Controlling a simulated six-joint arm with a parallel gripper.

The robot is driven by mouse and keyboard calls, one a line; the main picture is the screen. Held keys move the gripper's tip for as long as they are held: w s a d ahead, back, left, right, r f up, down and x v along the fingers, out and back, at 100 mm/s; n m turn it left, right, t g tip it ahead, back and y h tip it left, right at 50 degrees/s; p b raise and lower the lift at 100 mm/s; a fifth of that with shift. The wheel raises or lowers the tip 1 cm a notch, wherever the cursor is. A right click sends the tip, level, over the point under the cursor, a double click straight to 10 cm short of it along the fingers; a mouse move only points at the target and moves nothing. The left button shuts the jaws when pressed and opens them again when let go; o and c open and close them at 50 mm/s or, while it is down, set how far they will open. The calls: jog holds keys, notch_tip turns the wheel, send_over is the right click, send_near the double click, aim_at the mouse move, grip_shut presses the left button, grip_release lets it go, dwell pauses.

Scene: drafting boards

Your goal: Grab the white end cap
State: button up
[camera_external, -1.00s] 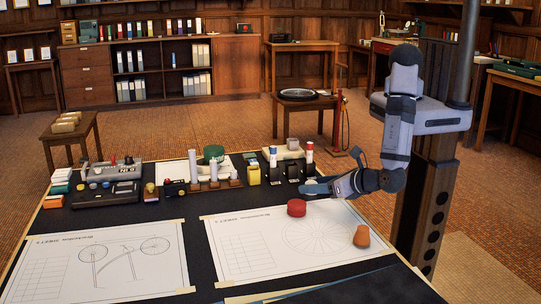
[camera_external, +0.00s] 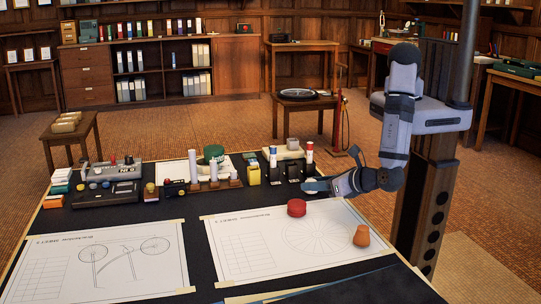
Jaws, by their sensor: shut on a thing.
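My gripper (camera_external: 318,186) reaches in from the right, low over the far right part of the dark drafting board (camera_external: 165,214). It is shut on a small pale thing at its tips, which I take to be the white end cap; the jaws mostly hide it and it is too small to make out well. The gripper is just behind and right of a red round piece (camera_external: 297,208), apart from it. An orange cone-shaped piece (camera_external: 361,236) stands on the sheet nearer the front right.
Upright tubes with coloured bands, including one with a red band (camera_external: 309,153), stand in dark holders left of and behind my gripper. A yellow bottle (camera_external: 254,173) and a grey device (camera_external: 108,182) stand further left. Two paper sheets (camera_external: 245,262) lie flat in front.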

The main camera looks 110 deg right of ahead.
jog(key=shift+r+b, duration=0.75)
jog(key=shift+r, duration=4.05)
jog(key=shift+w, duration=0.1)
